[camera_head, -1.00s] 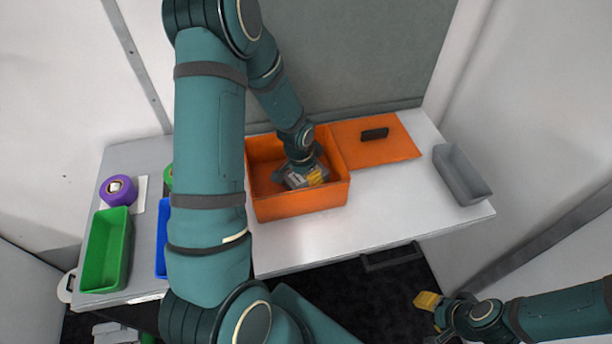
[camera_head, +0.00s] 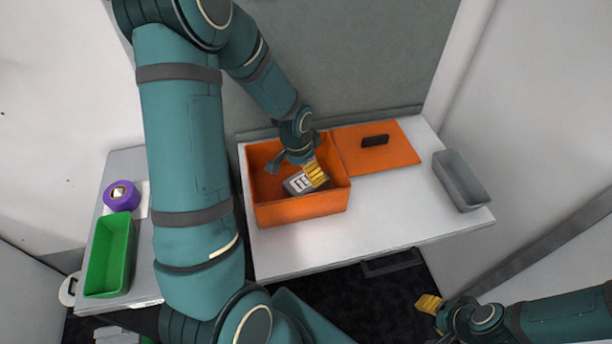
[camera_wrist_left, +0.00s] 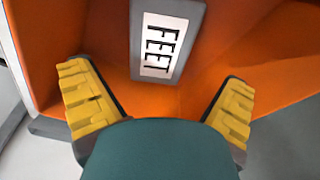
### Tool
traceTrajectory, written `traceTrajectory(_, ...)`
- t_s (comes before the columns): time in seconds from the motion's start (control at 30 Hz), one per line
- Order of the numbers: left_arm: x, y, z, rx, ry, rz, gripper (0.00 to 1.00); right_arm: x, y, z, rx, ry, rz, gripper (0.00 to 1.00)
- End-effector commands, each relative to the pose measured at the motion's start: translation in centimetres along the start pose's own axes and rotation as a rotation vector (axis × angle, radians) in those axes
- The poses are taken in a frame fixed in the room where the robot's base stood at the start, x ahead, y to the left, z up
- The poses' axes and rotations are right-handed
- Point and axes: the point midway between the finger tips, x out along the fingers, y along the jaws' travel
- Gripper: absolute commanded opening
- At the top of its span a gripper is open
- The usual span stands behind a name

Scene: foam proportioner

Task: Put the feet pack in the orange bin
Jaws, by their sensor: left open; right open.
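The feet pack (camera_head: 298,184) is a grey block with a white label. It lies inside the orange bin (camera_head: 300,209) on the white table. In the left wrist view the pack (camera_wrist_left: 163,45) shows its "FEET" label, against the bin's orange inner walls (camera_wrist_left: 60,30). My left gripper (camera_head: 314,175) is over the bin, by the pack. In the wrist view its yellow fingers (camera_wrist_left: 160,108) are spread wide, with the pack beyond them and not held. My right gripper (camera_head: 428,304) is off the table's front edge at the lower right, open and away from the bin.
An orange lid (camera_head: 378,153) with a dark handle lies right of the bin. A grey tray (camera_head: 462,182) stands at the table's right end. A green bin (camera_head: 108,256) and a purple roll (camera_head: 121,196) are on the left table. The white tabletop's front is clear.

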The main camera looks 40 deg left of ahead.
Motion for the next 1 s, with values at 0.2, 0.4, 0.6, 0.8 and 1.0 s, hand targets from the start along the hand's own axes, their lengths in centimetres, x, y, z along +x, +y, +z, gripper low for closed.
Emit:
traceTrajectory(0.2,-3.7,-0.1,-0.1,-0.001,0.003,-0.001,1.0,-0.6,-0.2,-0.3,0.002,0.006,0.001,0.47)
traceTrajectory(0.4,-5.0,0.0,0.0,0.0,0.001,0.0,1.0,-0.7,-0.3,-0.4,0.002,0.008,0.001,0.47)
traceTrajectory(0.6,-5.0,0.0,0.0,0.0,-0.001,0.001,1.0,-0.7,-0.3,-0.4,0.002,0.008,0.001,0.47)
traceTrajectory(0.8,-5.0,0.0,0.0,0.0,0.0,0.0,1.0,-0.7,-0.3,-0.4,0.002,0.008,0.001,0.47)
traceTrajectory(1.0,-5.1,0.0,0.0,0.0,0.0,0.0,1.0,-0.8,-0.3,-0.4,0.002,0.007,0.001,0.47)
